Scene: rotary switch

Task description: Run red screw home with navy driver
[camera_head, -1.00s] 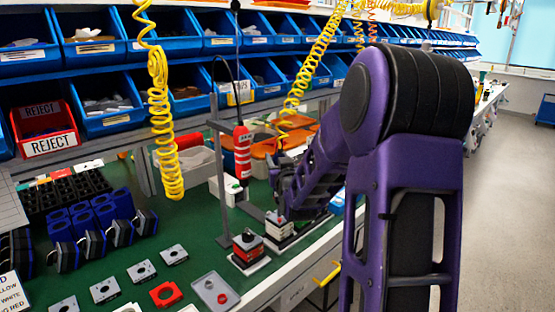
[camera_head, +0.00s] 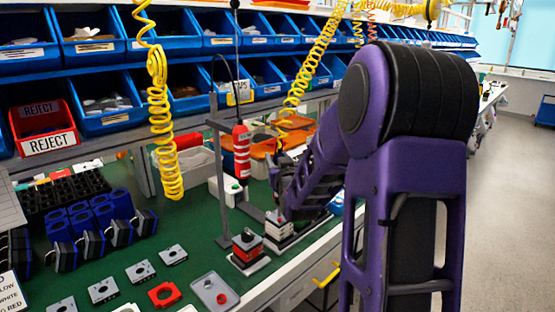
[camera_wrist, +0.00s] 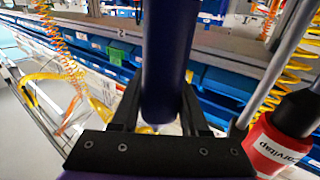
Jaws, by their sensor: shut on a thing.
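The navy driver (camera_wrist: 168,60) shows in the wrist view as a thick dark blue cylinder. It stands upright between the two black fingers of my gripper (camera_wrist: 160,112), which is shut on it. In the head view my gripper (camera_head: 281,190) is low over the bench, just above a grey and black switch block (camera_head: 279,229). The driver cannot be told from the dark gripper there. I cannot make out the red screw in either view.
A red hanging driver (camera_head: 242,150) is close left of my gripper; it also shows in the wrist view (camera_wrist: 272,146). A red and black switch block (camera_head: 247,247) stands nearby. A grey tray (camera_head: 208,284) and loose plates lie in front. Blue bins (camera_head: 108,118) line the back.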

